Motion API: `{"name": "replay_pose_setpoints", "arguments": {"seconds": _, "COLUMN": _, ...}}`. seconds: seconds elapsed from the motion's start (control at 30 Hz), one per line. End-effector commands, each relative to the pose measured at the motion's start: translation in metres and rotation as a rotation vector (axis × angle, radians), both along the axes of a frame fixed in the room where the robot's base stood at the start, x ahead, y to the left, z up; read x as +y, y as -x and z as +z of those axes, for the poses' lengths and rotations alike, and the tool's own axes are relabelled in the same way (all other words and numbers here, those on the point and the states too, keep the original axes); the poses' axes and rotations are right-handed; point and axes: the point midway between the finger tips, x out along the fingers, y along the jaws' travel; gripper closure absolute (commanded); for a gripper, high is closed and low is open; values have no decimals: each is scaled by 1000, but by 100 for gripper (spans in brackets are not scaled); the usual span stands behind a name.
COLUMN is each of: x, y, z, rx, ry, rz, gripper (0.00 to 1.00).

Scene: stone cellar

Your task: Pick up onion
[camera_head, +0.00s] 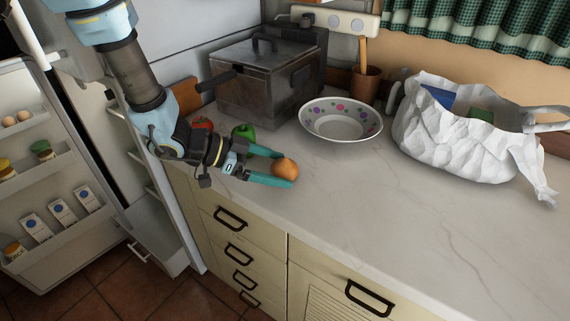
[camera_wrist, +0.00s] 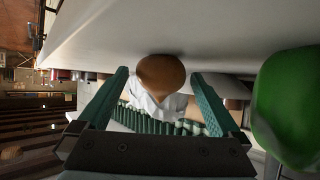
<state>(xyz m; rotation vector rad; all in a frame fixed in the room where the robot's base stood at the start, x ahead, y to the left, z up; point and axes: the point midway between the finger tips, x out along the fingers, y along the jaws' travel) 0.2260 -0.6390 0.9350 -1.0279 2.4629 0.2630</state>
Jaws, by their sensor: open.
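The onion (camera_head: 285,168) is round and orange-brown and sits on the pale marble counter (camera_head: 400,215) near its front edge. My gripper (camera_head: 279,168) has two teal fingers. They are open, and in the head view the onion lies between or just at their tips. In the wrist view the onion (camera_wrist: 161,77) shows ahead, in the gap between the two open fingertips of my gripper (camera_wrist: 160,80). I cannot tell whether either finger touches it.
A green pepper (camera_head: 244,131) is close beside my gripper and also fills the right of the wrist view (camera_wrist: 288,105). A tomato (camera_head: 202,123), a deep fryer (camera_head: 265,85), a patterned bowl (camera_head: 341,121) and a white bag (camera_head: 455,135) stand behind. The counter at right is clear.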

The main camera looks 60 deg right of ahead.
Motion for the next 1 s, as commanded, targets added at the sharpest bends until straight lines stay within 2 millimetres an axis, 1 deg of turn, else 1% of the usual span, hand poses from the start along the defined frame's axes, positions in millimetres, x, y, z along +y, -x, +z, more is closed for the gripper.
{"name": "replay_pose_setpoints", "arguments": {"seconds": 0.03, "x": -5, "y": 6, "z": -1, "rx": 2, "ry": -2, "rz": -3, "gripper": 0}}
{"name": "replay_pose_setpoints", "arguments": {"seconds": 0.17, "x": -12, "y": 12, "z": -8, "rx": 0, "ry": -1, "rz": -1, "gripper": 0}}
{"name": "replay_pose_setpoints", "arguments": {"seconds": 0.4, "x": -14, "y": 13, "z": -10, "rx": -1, "ry": 0, "rz": 1, "gripper": 0}}
{"name": "replay_pose_setpoints", "arguments": {"seconds": 0.43, "x": -14, "y": 13, "z": -10, "rx": -1, "ry": 0, "rz": 1, "gripper": 1}}
{"name": "replay_pose_setpoints", "arguments": {"seconds": 1.0, "x": -13, "y": 13, "z": -10, "rx": 0, "ry": 0, "rz": 1, "gripper": 65}}
